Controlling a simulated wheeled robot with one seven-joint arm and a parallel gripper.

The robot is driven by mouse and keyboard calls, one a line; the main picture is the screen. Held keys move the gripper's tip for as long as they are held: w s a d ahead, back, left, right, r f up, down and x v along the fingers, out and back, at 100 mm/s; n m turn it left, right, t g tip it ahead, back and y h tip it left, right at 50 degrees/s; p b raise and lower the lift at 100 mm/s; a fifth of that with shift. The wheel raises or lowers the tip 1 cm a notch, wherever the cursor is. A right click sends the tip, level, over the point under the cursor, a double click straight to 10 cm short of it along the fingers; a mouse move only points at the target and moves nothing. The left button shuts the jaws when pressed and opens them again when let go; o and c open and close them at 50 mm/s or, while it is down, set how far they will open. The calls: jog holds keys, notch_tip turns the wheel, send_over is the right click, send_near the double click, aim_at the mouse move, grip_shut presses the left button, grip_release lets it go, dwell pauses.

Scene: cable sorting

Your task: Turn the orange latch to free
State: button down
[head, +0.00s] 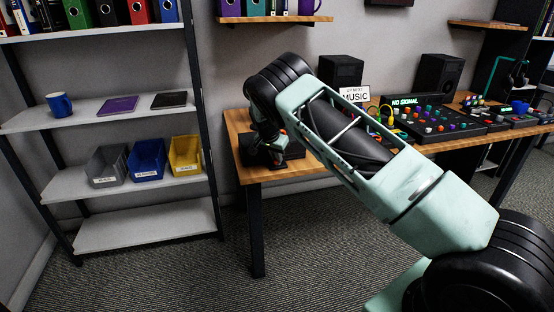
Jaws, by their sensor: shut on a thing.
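My gripper (268,156) is at the left end of the wooden desk (254,175), low over a black box (293,150). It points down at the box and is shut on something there. The held thing is too small and too hidden by the gripper and wrist to make out. I cannot pick out the orange latch in this view, so I cannot tell how it is turned.
My arm crosses the desk and hides its middle. A mixer (440,118) with coloured knobs, two speakers (340,71) and a sign (355,95) stand further right. A shelf rack (107,113) with a grey bin (106,167), blue bin (146,160) and yellow bin (186,155) stands left.

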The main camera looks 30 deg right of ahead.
jog(key=shift+w+m+g+b, duration=0.15)
jog(key=shift+m+g+b, duration=0.7)
jog(key=shift+m, duration=1.35)
jog(key=c, duration=1.5)
grip_release()
jog(key=shift+h, duration=0.3)
